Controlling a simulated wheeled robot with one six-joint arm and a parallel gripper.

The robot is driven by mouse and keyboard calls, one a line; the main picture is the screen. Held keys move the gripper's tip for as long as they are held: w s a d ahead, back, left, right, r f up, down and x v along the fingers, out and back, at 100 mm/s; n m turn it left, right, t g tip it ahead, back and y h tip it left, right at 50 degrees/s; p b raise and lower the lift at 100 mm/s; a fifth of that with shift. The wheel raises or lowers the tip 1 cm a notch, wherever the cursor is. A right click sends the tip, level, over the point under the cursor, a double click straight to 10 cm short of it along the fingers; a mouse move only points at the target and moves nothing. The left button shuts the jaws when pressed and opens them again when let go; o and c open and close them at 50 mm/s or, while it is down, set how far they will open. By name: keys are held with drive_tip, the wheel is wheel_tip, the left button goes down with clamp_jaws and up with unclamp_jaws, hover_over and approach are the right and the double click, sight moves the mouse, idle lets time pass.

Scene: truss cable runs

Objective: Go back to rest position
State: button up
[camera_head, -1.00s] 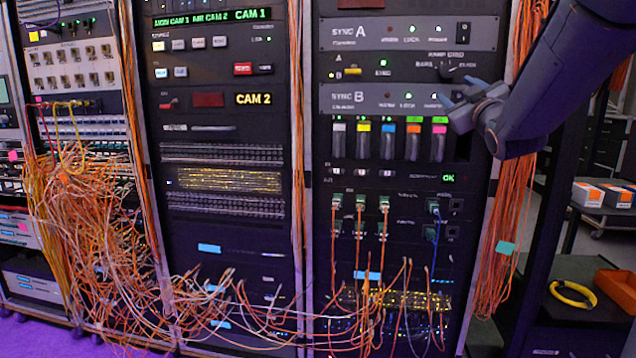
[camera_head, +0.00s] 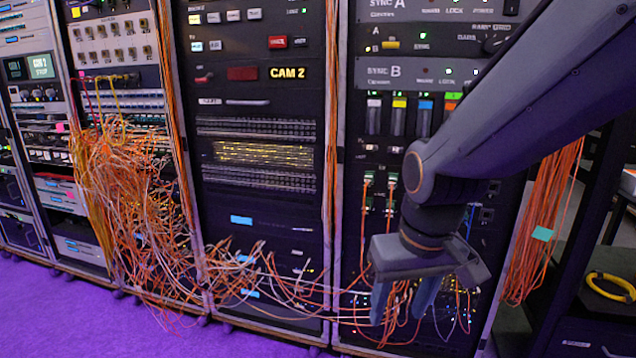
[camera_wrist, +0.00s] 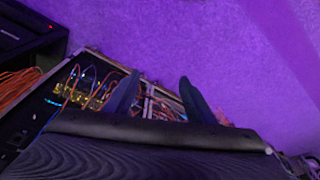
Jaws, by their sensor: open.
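My gripper (camera_head: 403,302) hangs fingers down in front of the lower part of the right rack in the head view. Its two fingers are apart with nothing seen between them. In the wrist view my gripper (camera_wrist: 158,100) shows both fingers spread, with the purple floor (camera_wrist: 200,45) and the rack's cabled lower part beyond. My arm hides part of the right rack's SYNC B panel (camera_head: 400,72) and the ports below it.
Racks stand side by side, with a dense tangle of orange cables (camera_head: 125,190) at left. Loose cables (camera_head: 290,290) run low across the rack fronts. An orange bundle (camera_head: 540,225) hangs at right beside a shelf with a yellow cable coil (camera_head: 612,287). Purple floor (camera_head: 90,315) is clear at lower left.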

drive_tip(key=s+a+g+p, duration=0.1)
drive_tip(key=s+g, duration=0.1)
drive_tip(key=s, duration=0.6)
drive_tip(key=d+r+m+p, duration=0.2)
drive_tip(key=d+r+p, duration=0.3)
drive_tip(key=p, duration=0.8)
drive_tip(key=shift+w+d+r+h, duration=0.3)
drive_tip(key=shift+w+d, duration=0.05)
drive_tip(key=shift+d, duration=0.7)
